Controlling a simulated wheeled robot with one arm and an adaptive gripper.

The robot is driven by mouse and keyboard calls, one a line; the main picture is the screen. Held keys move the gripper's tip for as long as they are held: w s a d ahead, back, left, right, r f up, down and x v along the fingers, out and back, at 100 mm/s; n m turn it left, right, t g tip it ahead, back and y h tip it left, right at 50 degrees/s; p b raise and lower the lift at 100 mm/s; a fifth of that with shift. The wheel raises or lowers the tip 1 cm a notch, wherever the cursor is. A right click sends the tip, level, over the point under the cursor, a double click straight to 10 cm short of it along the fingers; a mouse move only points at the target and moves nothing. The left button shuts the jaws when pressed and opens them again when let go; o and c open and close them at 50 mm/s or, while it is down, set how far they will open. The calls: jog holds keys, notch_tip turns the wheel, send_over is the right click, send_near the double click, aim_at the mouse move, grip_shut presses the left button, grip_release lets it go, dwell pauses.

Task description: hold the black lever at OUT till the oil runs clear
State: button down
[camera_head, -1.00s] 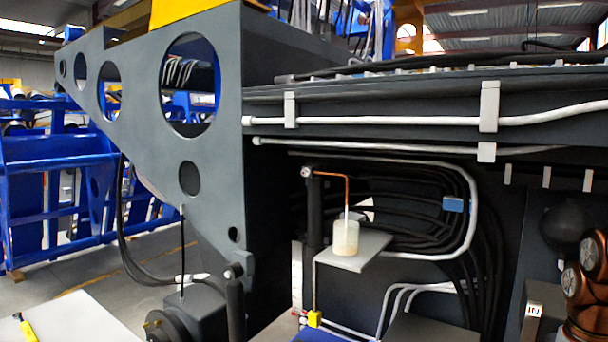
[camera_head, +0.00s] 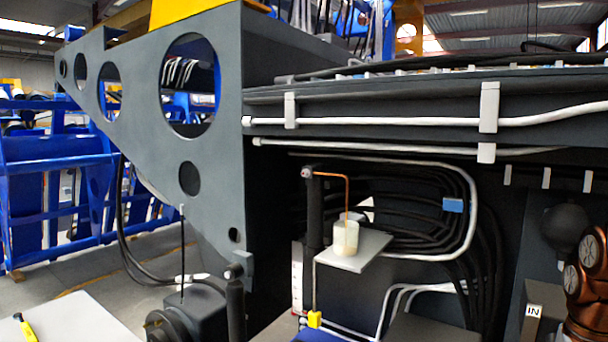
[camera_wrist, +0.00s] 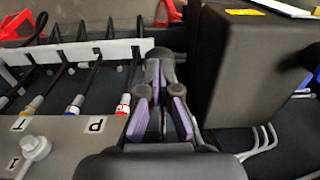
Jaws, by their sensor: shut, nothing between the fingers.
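My gripper (camera_wrist: 160,75) points away from the camera in the wrist view. Its fingers with purple pads are shut with nothing held. A dark ball-shaped knob (camera_head: 565,228) is at the right in the head view, above a white IN label (camera_head: 534,311); I cannot tell whether it is the black lever. No OUT mark shows. A clear jar (camera_head: 345,240) with pale, cream-coloured contents stands on a small grey shelf (camera_head: 368,252). A thin copper tube (camera_head: 347,190) bends down over it. I cannot tell whether oil is running.
A big dark box (camera_wrist: 250,65) stands close right of my gripper. Left of it, hoses with coloured bands (camera_wrist: 75,104) pass a white bar (camera_wrist: 75,51), near a grey plate (camera_wrist: 60,140) marked T, P and I. Black cables and white pipes (camera_head: 470,205) fill the bay behind the jar.

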jog(key=shift+r+p, duration=1.05)
jog(key=shift+r, duration=2.4)
jog(key=shift+r, duration=0.1)
jog(key=shift+r, duration=3.35)
jog(key=s+a+f+n, duration=0.1)
jog(key=a+f+n, duration=0.2)
jog(key=a, duration=0.6)
jog(key=s+a+f+n, duration=0.2)
jog(key=a+f+n, duration=0.15)
jog(key=a, duration=0.55)
jog(key=s+a+f+g, duration=0.1)
jog(key=s+a+f, duration=0.9)
jog(key=s+f, duration=0.3)
jog(key=shift+s+f+n+g, duration=0.25)
jog(key=shift+s+n+g, duration=0.2)
jog(key=shift+s, duration=0.35)
